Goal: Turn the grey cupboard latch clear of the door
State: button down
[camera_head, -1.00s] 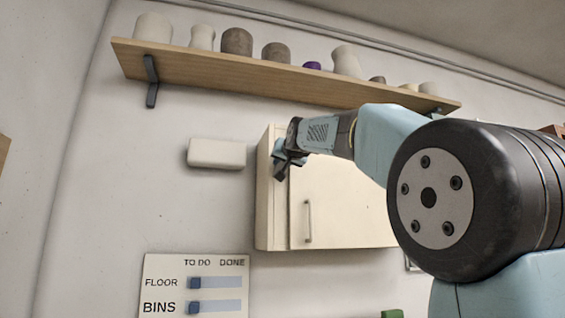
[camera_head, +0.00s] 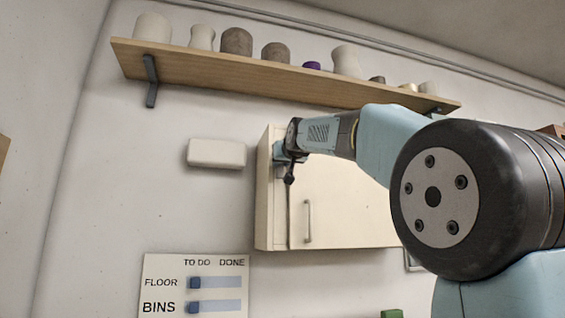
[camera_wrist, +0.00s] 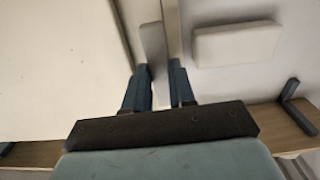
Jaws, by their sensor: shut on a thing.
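The cream cupboard (camera_head: 264,215) hangs on the wall, its door (camera_head: 345,205) closed with a slim upright handle (camera_head: 308,222). My gripper (camera_head: 288,172) is at the door's upper left edge. In the wrist view, my gripper (camera_wrist: 160,80) has its two blue-grey fingers on either side of the lower end of the grey latch (camera_wrist: 152,45) and is shut on it. The latch's far end extends beyond the fingertips, lengthwise beside the cupboard's edge. The gripped part is mostly hidden, and I cannot tell whether the latch still overlaps the door. In the head view, my gripper hides the latch.
A wooden shelf (camera_head: 215,67) with several pots runs above the cupboard. A white box (camera_head: 216,153) is on the wall left of it. A TO DO/DONE board (camera_head: 165,290) is below left. The wall between box and board is clear.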

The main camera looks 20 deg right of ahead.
jog(key=c, duration=0.9)
grip_release()
jog(key=shift+c, duration=0.2)
jog(key=s, duration=1.3)
jog(key=shift+s, duration=0.35)
jog(key=shift+f, duration=0.1)
jog(key=s+f+g, duration=0.4)
jog(key=s+f, duration=0.3)
jog(key=f, duration=1)
jog(key=s+f+g, duration=0.4)
jog(key=s+f, duration=0.3)
jog(key=f, duration=1.1)
jog(key=s+f+g, duration=0.4)
jog(key=s+f, duration=0.4)
jog(key=f, duration=1)
